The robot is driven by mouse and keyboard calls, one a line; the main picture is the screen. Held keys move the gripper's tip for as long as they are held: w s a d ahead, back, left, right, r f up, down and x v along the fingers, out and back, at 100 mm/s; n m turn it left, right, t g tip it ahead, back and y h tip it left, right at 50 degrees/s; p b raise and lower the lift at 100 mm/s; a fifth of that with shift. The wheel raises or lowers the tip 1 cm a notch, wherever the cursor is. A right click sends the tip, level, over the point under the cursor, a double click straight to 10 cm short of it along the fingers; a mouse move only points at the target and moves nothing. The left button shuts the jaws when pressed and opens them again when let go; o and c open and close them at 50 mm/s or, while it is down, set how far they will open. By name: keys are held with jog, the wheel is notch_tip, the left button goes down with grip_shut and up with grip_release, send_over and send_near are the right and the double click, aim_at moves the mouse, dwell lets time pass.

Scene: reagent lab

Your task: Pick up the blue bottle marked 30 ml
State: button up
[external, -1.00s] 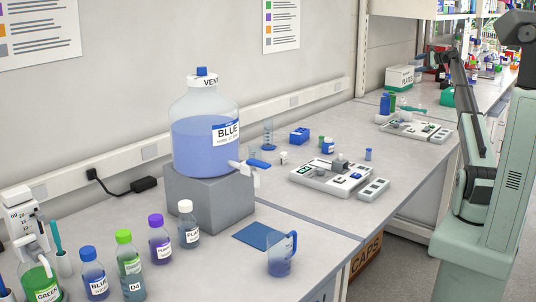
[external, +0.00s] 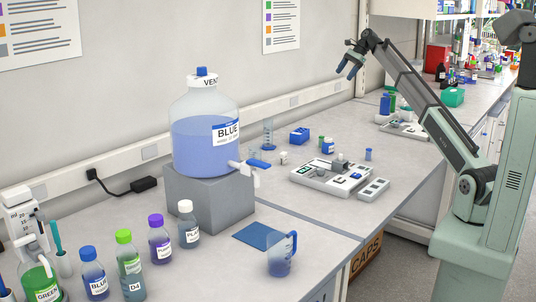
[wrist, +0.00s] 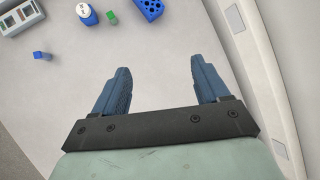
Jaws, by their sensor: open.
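No 30 ml mark is readable, so I cannot tell for sure which bottle it is. A larger blue-capped BLUE bottle (external: 95,280) stands at the front left. My gripper (external: 346,71) is raised high above the bench near the wall, open and empty; its blue fingers (wrist: 160,66) are spread apart.
A green-capped vial (external: 321,141) and a blue rack (external: 299,136) stand near the small bottle. The white tray (external: 325,182) lies in front. A large BLUE carboy (external: 190,150) on a grey block (external: 207,207) stands left. Bare bench lies under my gripper.

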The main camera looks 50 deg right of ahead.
jog(key=s+a+f+g+h, duration=0.25)
jog(key=a+f, duration=0.55)
jog(key=a, duration=0.6)
jog(key=g+h, duration=0.2)
jog(key=h, duration=0.1)
send_over(328, 138)
notch_tip(328, 138, down, 6)
jog(key=shift+n, duration=0.3)
jog(key=f, duration=0.8)
jog(key=shift+s+f, duration=0.2)
jog(key=shift+s, duration=0.15)
jog(key=shift+w+a+f, duration=0.15)
jog(key=shift+f, duration=2.6)
jog(key=c, duration=1)
